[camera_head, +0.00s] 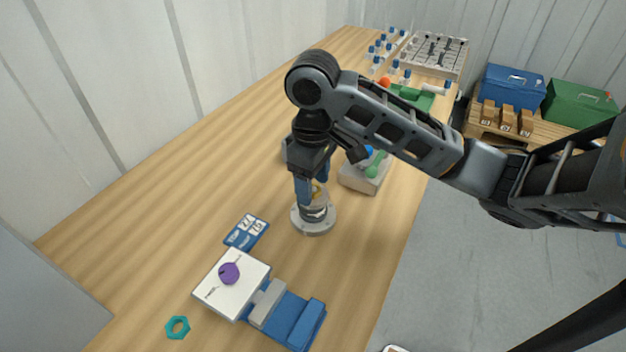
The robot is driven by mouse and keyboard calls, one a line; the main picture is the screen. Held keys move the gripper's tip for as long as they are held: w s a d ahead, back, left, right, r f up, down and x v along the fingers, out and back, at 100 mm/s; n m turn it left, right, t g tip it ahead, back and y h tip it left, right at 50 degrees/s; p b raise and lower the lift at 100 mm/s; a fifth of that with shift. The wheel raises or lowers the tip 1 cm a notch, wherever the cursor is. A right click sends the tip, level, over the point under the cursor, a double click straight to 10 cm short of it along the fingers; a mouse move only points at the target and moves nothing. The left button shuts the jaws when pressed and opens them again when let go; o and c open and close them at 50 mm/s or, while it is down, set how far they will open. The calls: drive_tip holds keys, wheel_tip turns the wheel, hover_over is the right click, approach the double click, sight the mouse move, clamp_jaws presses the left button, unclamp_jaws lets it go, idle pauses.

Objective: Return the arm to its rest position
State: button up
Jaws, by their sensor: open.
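My arm reaches in from the right edge and bends down at an elbow over the middle of the wooden table. My gripper (312,190) points straight down. Its blue-grey fingers are apart, around or just in front of the upper part of a small clear vessel (318,211) with a yellowish part inside. The vessel stands upright on a round grey base (314,228). I cannot tell whether the fingers touch it. The gripper and forearm hide part of the vessel and the table behind.
A white box with a purple knob (229,273), a blue block (297,320), a blue card (246,232) and a teal nut (177,327) lie in front. A grey-white unit (366,176) stands behind right. The table's left side is clear.

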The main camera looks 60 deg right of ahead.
wheel_tip(320, 180, up, 2)
drive_tip(key=shift+r+p, duration=0.25)
drive_tip(key=shift+p, duration=0.7)
drive_tip(key=shift+r, duration=0.9)
